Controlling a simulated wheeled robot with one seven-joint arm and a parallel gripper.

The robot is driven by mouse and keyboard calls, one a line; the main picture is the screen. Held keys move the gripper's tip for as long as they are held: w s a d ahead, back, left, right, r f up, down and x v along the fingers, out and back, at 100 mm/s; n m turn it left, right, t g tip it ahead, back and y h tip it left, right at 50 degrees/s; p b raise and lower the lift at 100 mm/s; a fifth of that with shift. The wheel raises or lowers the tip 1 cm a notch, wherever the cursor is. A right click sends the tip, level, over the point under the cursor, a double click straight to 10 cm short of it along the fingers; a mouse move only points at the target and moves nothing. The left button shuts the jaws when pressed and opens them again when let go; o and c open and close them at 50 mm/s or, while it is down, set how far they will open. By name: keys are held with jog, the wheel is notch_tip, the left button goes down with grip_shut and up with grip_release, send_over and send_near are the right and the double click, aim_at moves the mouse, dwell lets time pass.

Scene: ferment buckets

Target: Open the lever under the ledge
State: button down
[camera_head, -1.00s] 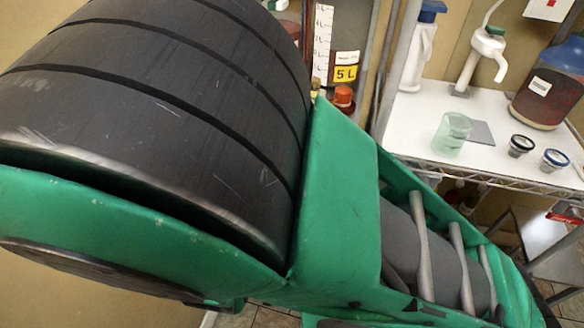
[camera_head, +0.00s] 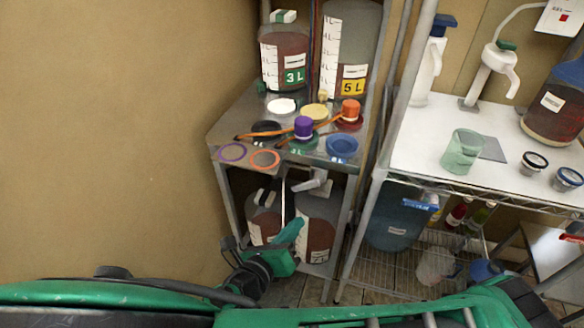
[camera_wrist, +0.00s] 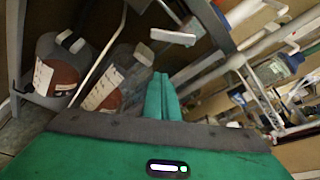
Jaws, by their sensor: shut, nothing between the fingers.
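A pale lever (camera_head: 314,183) sits under the front of the steel table's top, the ledge (camera_head: 240,130), in the head view. In the wrist view the lever (camera_wrist: 172,37) shows as a light bar near the top centre, close beyond my fingertips. My gripper (camera_head: 299,224) is in front of the table's lower space, below the lever in the picture. In the wrist view my gripper (camera_wrist: 160,76) has its green fingers together, empty, and apart from the lever. What the lever is fixed to is hard to make out.
Under the ledge stand a left bucket (camera_head: 263,216) and a right bucket (camera_head: 317,222) of reddish liquid. Several coloured caps and rings lie on the ledge, with the 3 L jug (camera_head: 284,55) and 5 L jug (camera_head: 346,50) behind. A wire-shelf rack (camera_head: 420,150) stands close on the right.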

aim_at(306, 184)
jog(key=w+d+r, duration=0.1)
jog(key=w+d, duration=0.1)
jog(key=w, duration=0.5)
jog(key=shift+w, duration=0.4)
jog(key=shift+a, duration=0.1)
